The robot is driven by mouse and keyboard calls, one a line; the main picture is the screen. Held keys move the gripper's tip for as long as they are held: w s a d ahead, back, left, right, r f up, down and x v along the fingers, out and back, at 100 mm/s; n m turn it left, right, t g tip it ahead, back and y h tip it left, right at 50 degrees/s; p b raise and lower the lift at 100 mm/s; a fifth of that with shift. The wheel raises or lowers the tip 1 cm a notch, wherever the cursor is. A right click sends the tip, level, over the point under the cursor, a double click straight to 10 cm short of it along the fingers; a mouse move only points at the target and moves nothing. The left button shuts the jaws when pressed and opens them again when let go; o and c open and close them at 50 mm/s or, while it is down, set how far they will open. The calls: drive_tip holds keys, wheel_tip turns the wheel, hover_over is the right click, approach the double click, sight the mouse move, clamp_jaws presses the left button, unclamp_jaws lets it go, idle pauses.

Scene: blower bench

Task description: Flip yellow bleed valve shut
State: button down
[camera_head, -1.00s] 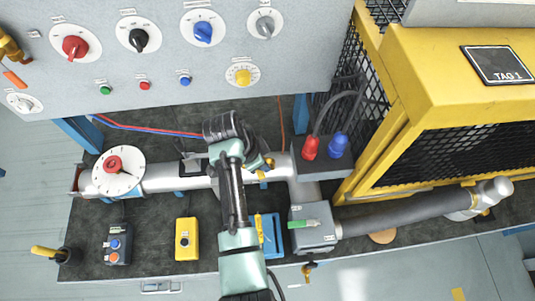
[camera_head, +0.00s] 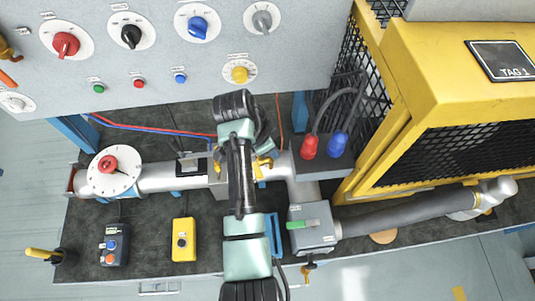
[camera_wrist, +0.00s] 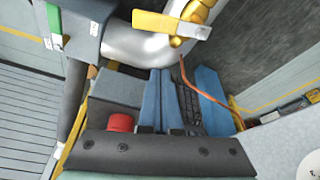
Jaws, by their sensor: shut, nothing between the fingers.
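The yellow bleed valve (camera_head: 262,165) sits on the grey pipe, just right of my arm in the head view, partly hidden by it. In the wrist view its yellow lever (camera_wrist: 170,25) lies across the pale pipe at the top, slanting slightly. My gripper (camera_wrist: 160,72) shows in the wrist view as two blue fingers side by side, shut and empty. The fingertips appear below the lever in that picture, apart from it. In the head view my wrist largely hides the fingers.
A red plug (camera_head: 309,147) and a blue plug (camera_head: 338,144) with cables stand right of the valve. A grey box with a green handle (camera_head: 304,225) stands below them. The yellow cage (camera_head: 440,90) is at right; the knob panel (camera_head: 100,70) is behind.

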drive_tip(key=b+v, duration=0.1)
drive_tip(key=v, duration=0.6)
drive_tip(key=shift+a+r, duration=0.25)
drive_tip(key=shift+r, duration=0.05)
drive_tip(key=shift+s, duration=0.1)
